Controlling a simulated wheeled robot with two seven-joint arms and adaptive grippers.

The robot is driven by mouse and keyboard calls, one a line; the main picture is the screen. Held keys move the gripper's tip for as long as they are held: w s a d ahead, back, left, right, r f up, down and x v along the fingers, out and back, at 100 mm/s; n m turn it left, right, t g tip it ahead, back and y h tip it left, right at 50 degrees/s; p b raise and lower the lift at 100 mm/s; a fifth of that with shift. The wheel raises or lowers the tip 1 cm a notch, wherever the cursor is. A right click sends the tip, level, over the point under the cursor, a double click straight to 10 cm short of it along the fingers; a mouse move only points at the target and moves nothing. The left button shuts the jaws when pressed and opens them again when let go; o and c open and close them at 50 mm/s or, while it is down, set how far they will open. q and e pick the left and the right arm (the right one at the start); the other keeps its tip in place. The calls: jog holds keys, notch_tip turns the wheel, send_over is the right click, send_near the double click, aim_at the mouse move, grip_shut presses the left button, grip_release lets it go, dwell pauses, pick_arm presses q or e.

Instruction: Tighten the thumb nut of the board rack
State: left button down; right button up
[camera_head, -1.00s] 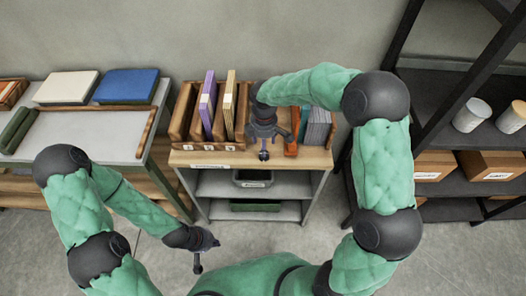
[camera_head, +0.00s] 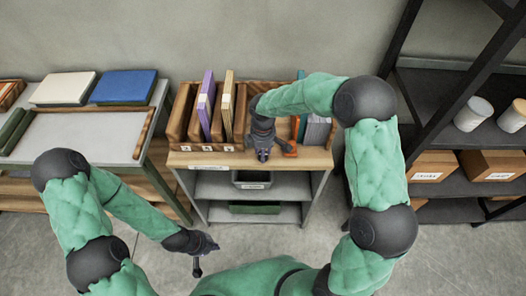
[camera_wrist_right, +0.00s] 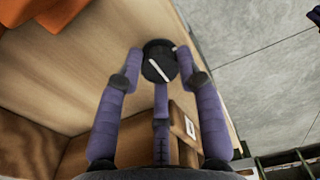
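The board rack (camera_head: 178,126) is a brown wooden holder with slots on top of the cart; a purple board (camera_head: 207,104) and a yellow board (camera_head: 228,104) stand in it. My right gripper (camera_head: 263,152) is at the front of the rack, right of these boards. In the right wrist view, a round black thumb nut with a white line (camera_wrist_right: 157,70) sits between the fingertips of my right gripper (camera_wrist_right: 160,60), which appear closed around it. In the head view the nut is hidden by the gripper.
An orange object (camera_head: 291,150) stands just right of my right gripper, with grey boards (camera_head: 317,133) beyond it. A side table (camera_head: 80,132) at left holds a blue binder (camera_head: 124,86). A black shelf (camera_head: 440,107) with cups and boxes is at right.

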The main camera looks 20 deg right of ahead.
jog(key=shift+m, duration=0.3)
jog(key=m, duration=0.4)
jog(key=shift+p, duration=0.3)
jog(key=m, duration=0.4)
jog(key=shift+m, duration=0.4)
jog(key=m, duration=0.4)
jog(key=shift+m+b, duration=0.45)
jog(key=shift+m, duration=1.75)
jog(key=o, duration=1.1)
jog(key=shift+o, duration=0.2)
